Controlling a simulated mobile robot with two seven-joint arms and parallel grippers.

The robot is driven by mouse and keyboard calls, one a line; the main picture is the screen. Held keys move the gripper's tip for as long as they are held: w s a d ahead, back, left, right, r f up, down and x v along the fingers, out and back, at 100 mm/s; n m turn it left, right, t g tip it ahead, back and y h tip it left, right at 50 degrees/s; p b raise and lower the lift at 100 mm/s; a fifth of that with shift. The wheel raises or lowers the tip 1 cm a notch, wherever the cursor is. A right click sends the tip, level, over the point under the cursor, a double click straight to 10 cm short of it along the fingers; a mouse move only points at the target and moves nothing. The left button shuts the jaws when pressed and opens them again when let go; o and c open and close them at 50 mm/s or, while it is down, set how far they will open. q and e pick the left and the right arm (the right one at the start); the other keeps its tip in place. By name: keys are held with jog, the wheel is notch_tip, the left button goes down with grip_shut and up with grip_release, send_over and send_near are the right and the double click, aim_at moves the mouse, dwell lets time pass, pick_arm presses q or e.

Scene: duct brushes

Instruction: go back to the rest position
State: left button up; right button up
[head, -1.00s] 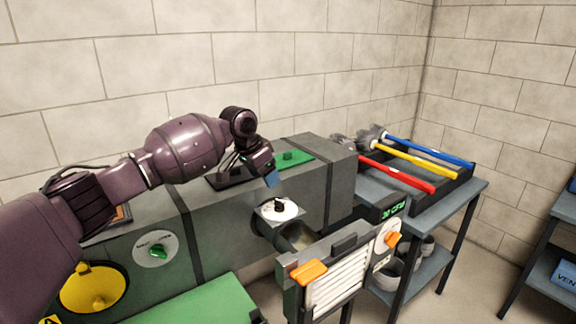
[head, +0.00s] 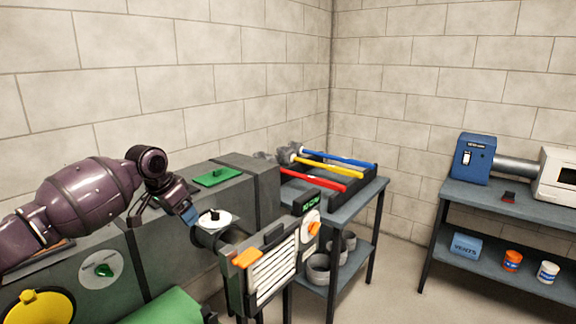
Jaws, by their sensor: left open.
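My left arm comes in from the left, and its gripper (head: 187,213) hangs over the grey duct (head: 165,245), just left of the white disc with a black knob (head: 214,219). The gripper is open and I see nothing in it. My right gripper is out of view. Three brushes with blue (head: 345,159), yellow (head: 335,166) and red (head: 315,178) handles lie in a dark rack on the side table (head: 355,205).
A slatted vent panel (head: 272,272) with orange handles stands in front of the duct end. A green plate (head: 217,176) lies on the duct top. At right, a shelf table (head: 500,206) holds a blue box (head: 474,158) and a white machine. Floor between the tables is clear.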

pick_arm(q)
jog(key=s+d+f+m+g, duration=0.1)
jog(key=s+d+f, duration=0.4)
jog(key=s+f, duration=0.75)
jog(key=s+d+f+g, duration=0.1)
jog(key=s+d+f, duration=0.3)
jog(key=s+f, duration=0.85)
jog(key=s+a+n+y, duration=0.2)
jog(key=s+a+n, duration=0.25)
jog(key=s, duration=0.95)
jog(key=s+a+n+y, duration=0.1)
jog(key=s+a+n, duration=0.35)
jog(key=s, duration=1.05)
jog(key=w+f+m+t, duration=0.2)
jog(key=w+f+t, duration=0.5)
jog(key=w+t, duration=0.1)
jog(key=shift+w+a+f+t, duration=0.3)
jog(key=shift+w+a+t, duration=0.05)
jog(key=shift+t, duration=0.35)
